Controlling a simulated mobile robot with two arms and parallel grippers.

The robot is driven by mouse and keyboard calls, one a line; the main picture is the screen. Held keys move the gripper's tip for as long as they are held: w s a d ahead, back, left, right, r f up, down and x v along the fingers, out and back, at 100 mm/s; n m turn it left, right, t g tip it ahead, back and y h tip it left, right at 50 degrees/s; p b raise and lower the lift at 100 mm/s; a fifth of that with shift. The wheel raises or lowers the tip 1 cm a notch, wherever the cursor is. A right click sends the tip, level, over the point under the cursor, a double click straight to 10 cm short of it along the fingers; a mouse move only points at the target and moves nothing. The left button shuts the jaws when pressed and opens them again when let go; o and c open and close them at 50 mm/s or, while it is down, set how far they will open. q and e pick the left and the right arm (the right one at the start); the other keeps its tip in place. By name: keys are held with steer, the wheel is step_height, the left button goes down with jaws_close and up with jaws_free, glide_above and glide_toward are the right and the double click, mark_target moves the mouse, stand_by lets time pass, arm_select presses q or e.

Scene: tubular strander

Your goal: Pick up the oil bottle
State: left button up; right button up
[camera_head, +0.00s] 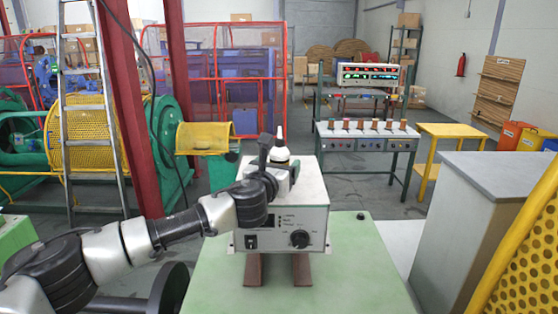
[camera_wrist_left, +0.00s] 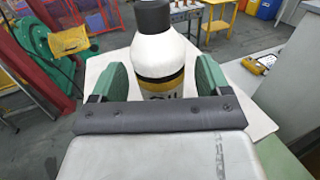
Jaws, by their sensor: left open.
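In the left wrist view the bottle (camera_wrist_left: 161,58) is large and sits between the two green fingers of my left gripper (camera_wrist_left: 160,82). The fingers are open on either side of it, and I cannot tell if either touches it. In the head view my left gripper (camera_head: 278,168) is at the bottle and partly hides its lower part. My right gripper is not in view.
The control box stands on a green surface (camera_head: 340,265). A grey cabinet (camera_head: 478,215) and a yellow perforated guard (camera_head: 530,250) are to the right. Behind are a workbench with spools (camera_head: 367,132), a yellow table (camera_head: 450,131), a ladder (camera_head: 92,110) and a red post (camera_head: 125,100).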

arm_select(q)
steer(key=shift+w+d+f, duration=0.2)
steer(key=shift+w, duration=0.25)
steer(key=shift+w+d+f, duration=0.2)
steer(key=shift+w, duration=0.2)
steer(key=shift+w+f, duration=0.15)
steer(key=shift+w, duration=0.05)
steer(key=shift+s, duration=0.25)
steer(key=shift+s+a+r, duration=0.2)
steer(key=shift+s+r, duration=0.1)
steer(key=shift+s, duration=0.1)
steer(key=shift+c, duration=0.2)
steer(key=shift+s+a+r, duration=0.1)
steer(key=shift+s+a, duration=0.05)
steer(key=shift+s, duration=0.05)
steer(key=shift+c, duration=2.5)
steer(key=shift+w+f, duration=0.2)
steer(key=shift+w, duration=0.05)
steer(key=c, duration=0.5)
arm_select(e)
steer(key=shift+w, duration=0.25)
arm_select(q)
steer(key=shift+c, duration=0.2)
